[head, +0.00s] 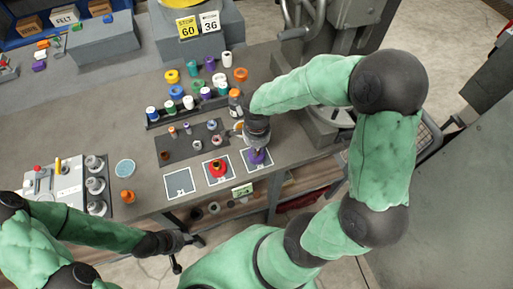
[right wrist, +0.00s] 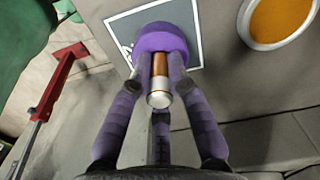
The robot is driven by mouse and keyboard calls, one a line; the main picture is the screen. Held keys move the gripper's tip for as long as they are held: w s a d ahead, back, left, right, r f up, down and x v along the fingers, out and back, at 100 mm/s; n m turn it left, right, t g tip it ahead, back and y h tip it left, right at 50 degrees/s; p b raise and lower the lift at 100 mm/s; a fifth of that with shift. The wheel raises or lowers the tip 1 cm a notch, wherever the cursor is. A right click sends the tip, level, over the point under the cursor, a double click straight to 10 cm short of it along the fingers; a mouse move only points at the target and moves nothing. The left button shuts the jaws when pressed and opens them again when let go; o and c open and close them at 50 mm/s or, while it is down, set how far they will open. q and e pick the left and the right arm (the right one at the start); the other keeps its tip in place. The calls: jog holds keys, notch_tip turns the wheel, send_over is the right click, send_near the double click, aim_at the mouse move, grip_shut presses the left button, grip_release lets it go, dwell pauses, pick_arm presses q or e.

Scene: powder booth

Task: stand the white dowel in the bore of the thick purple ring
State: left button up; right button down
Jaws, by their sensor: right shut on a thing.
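The thick purple ring (head: 258,157) lies on the rightmost square pad at the table's front edge. It also shows in the right wrist view (right wrist: 161,39). My right gripper (head: 257,143) is directly above it, pointing down. My left gripper (head: 188,254) is open and empty, low in front of the table.
A red ring (head: 217,168) sits on the middle pad; the left pad (head: 180,184) is empty. A dark mat (head: 185,143) with small parts lies behind. Several coloured rings and jars stand further back.

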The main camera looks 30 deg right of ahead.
jog(key=shift+f, duration=0.15)
jog(key=c, duration=1.1)
grip_release()
notch_tip(320, 180, up, 12)
